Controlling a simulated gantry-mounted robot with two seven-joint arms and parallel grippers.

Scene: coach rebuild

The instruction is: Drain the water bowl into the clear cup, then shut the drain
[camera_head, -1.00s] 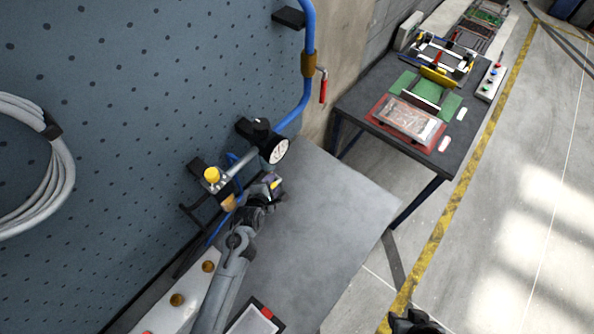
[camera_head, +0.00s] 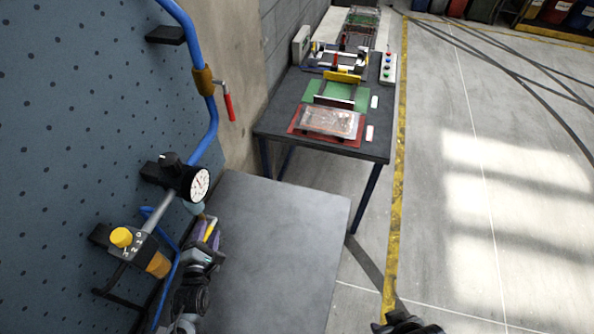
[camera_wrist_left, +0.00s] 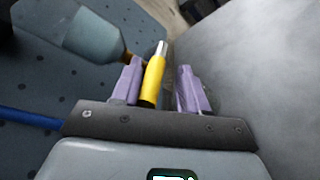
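The bluish water bowl (camera_head: 193,207) hangs under the round gauge, mostly hidden by it. In the left wrist view the bowl (camera_wrist_left: 92,35) is see-through and lies at upper left, ending in a brownish fitting. My left gripper (camera_head: 209,232) is just below the bowl. Its purple fingers (camera_wrist_left: 163,85) are apart, on either side of a slim yellow part (camera_wrist_left: 154,78) with a pale tip. This part is close to the left finger, with a gap to the right one. I cannot make out the clear cup. A dark piece of my right arm (camera_head: 405,322) shows at the bottom edge; its fingers are not clear.
The gauge (camera_head: 195,184), a yellow knob (camera_head: 121,237) and an amber bowl (camera_head: 158,264) stand out from the dotted panel. A blue pipe with a red-handled valve (camera_head: 228,106) runs above. The grey bench top (camera_head: 280,250) is bare. A dark table (camera_head: 270,122) with parts stands behind.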

